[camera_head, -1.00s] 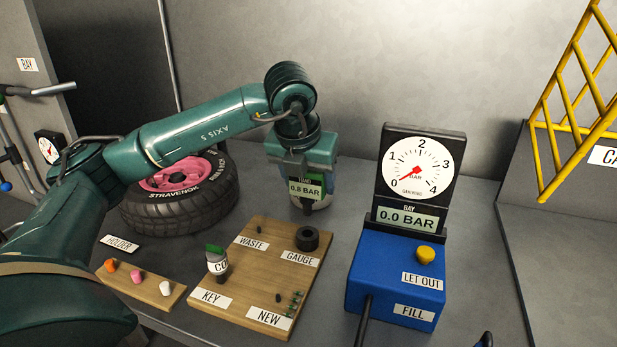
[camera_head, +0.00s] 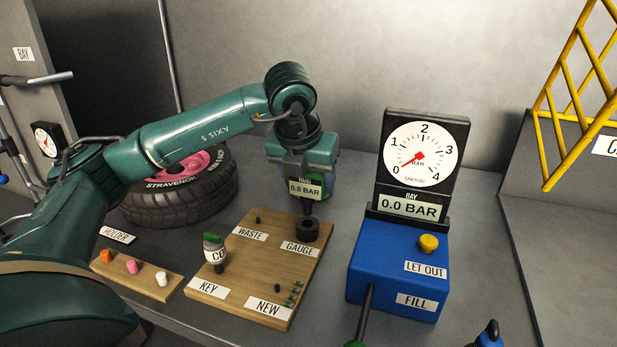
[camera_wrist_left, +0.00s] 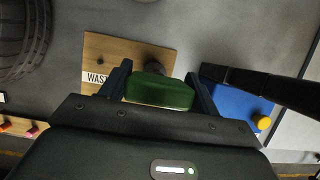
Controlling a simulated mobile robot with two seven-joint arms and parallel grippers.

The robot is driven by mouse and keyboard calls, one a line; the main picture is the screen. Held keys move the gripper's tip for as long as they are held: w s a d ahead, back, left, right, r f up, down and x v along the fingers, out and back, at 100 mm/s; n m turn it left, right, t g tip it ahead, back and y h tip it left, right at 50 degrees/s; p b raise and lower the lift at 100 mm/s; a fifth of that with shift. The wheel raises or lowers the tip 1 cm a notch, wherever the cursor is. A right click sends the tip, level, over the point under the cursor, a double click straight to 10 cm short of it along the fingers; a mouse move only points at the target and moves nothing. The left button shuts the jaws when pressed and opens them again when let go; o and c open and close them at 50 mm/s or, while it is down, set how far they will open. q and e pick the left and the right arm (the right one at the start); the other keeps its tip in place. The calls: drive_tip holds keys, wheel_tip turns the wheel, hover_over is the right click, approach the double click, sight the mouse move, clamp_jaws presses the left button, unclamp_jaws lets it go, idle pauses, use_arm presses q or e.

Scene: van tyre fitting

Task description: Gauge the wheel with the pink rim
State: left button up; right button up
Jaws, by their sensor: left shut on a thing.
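The wheel with the pink rim (camera_head: 185,172) lies on the grey bench at the back left, its tyre (camera_head: 175,207) marked STRAVENOK. My left arm hides part of it. In the left wrist view, the gauge's green top (camera_wrist_left: 160,91) sits between the fingers. My right gripper is not in view.
The blue bay unit (camera_head: 395,270) with dial (camera_head: 420,155) reads 0.0 BAR at right. A holder strip (camera_head: 147,284) bears coloured caps. A yellow frame (camera_head: 545,130) stands far right.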

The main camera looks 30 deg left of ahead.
sight(308, 200)
use_arm(q)
drive_tip(key=shift+f+b, duration=0.75)
drive_tip(key=shift+f, duration=0.15)
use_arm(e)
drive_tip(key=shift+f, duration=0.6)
use_arm(q)
drive_tip(key=shift+f+b, duration=0.65)
drive_tip(key=shift+f, duration=0.1)
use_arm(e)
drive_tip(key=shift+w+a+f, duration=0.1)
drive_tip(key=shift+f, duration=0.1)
use_arm(q)
drive_tip(key=shift+f+b, duration=0.45)
drive_tip(key=shift+f, duration=0.1)
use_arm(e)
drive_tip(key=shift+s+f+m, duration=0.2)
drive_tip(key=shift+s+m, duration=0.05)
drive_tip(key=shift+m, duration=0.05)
use_arm(q)
drive_tip(key=shift+f, duration=0.2)
drive_tip(key=shift+f+b, duration=0.2)
drive_tip(key=shift+b, duration=0.2)
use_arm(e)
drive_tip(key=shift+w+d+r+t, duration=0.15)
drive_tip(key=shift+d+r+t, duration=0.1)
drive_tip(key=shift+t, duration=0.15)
use_arm(q)
drive_tip(key=shift+f, duration=0.1)
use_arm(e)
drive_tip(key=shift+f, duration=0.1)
